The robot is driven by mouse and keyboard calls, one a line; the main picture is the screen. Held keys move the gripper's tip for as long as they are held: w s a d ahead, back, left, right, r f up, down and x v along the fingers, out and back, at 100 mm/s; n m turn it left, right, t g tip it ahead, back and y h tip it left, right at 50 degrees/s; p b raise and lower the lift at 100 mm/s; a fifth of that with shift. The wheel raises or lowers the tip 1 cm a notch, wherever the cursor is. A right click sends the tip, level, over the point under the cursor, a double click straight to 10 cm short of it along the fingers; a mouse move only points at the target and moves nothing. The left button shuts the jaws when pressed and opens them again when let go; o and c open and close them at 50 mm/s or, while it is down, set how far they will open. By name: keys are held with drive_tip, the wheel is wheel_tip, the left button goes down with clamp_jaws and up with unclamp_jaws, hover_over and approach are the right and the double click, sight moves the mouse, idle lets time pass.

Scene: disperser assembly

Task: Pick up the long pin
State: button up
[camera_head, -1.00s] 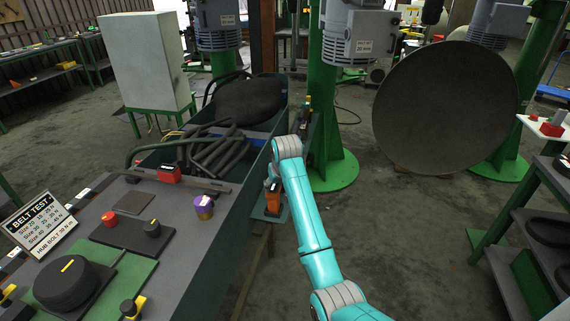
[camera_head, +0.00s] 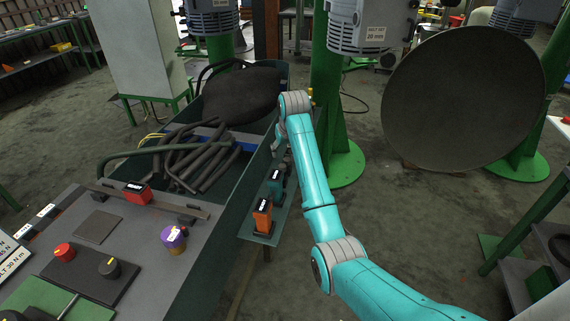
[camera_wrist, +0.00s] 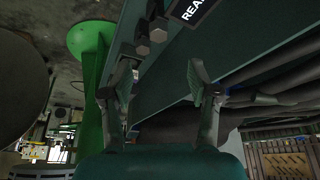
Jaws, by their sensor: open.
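My gripper (camera_wrist: 158,82) is open in the wrist view, its two fingers apart with nothing between them. Two dark, hexagon-ended pieces, one nearer (camera_wrist: 158,31) and one beside it (camera_wrist: 141,48), show beyond the fingertips, next to a dark green wall. One of them may be the long pin, but I cannot tell which; their full lengths are hidden. They are apart from the fingers. In the head view my arm reaches to the far right side of the green trough, and my gripper is largely hidden behind it.
The green trough (camera_head: 232,180) holds dark hoses (camera_head: 205,160). An orange device (camera_head: 263,214) sits on its side shelf. A green column (camera_head: 326,110) stands close to my arm; it also shows in the wrist view (camera_wrist: 92,60). A large dark disc (camera_head: 465,100) is at right.

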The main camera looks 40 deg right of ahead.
hover_over(282, 166)
drive_tip(key=s, duration=0.2)
wheel_tip(282, 166, down, 5)
drive_tip(key=shift+a+x, duration=0.2)
drive_tip(key=shift+x, duration=1.1)
drive_tip(key=shift+a+x, duration=0.2)
drive_tip(key=shift+x, duration=1.1)
drive_tip(key=shift+s+f, duration=0.1)
clamp_jaws()
